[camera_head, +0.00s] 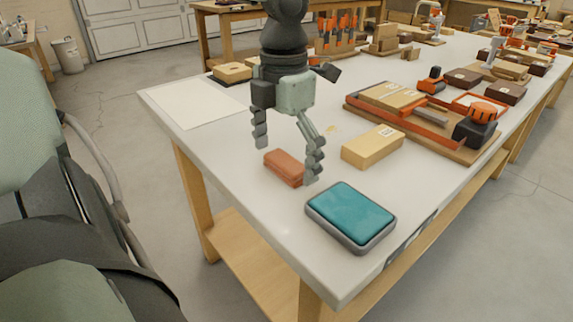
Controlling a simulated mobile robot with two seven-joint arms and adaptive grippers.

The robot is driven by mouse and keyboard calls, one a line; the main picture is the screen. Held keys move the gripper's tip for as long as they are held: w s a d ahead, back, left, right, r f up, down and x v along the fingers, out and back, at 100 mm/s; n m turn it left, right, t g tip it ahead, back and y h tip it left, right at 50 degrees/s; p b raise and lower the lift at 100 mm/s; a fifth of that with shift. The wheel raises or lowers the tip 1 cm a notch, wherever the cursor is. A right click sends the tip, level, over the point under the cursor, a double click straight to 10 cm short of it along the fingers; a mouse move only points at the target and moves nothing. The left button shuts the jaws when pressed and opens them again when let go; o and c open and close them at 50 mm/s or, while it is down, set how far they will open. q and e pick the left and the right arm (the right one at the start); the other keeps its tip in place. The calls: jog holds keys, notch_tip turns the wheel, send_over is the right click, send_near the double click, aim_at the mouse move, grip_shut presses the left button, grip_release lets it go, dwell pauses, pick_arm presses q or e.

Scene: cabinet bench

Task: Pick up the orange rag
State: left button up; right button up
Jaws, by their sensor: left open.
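The orange rag (283,168) is a small, flat, folded-looking block on the white bench top, near its left front part. My left gripper (286,162) points down over it with its fingers spread apart. One finger is to the left of and behind the rag, and the other hangs in front of its right end and hides part of it. Nothing is between the fingers above the rag. I cannot tell whether the fingers touch the rag. My right gripper is not in view.
A grey tray with a teal pad (350,214) lies in front. A tan box (373,146) lies to the right, with a wooden tool board (455,149) behind it. A white sheet (193,104) lies on the left. Bare bench lies left of the rag.

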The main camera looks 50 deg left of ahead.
aim_at(285, 166)
pick_arm(q)
jog(key=c, duration=1)
jog(key=shift+c, duration=0.2)
jog(key=shift+r, duration=0.5)
jog(key=r, duration=0.2)
jog(key=d+r, duration=0.1)
jog(key=shift+s+r, duration=0.35)
jog(key=shift+r, duration=0.05)
jog(key=s+d+r, duration=0.6)
jog(key=s+d, duration=0.1)
jog(key=shift+s+d, duration=0.15)
jog(key=shift+d, duration=0.1)
jog(key=o, duration=0.3)
jog(key=c, duration=0.4)
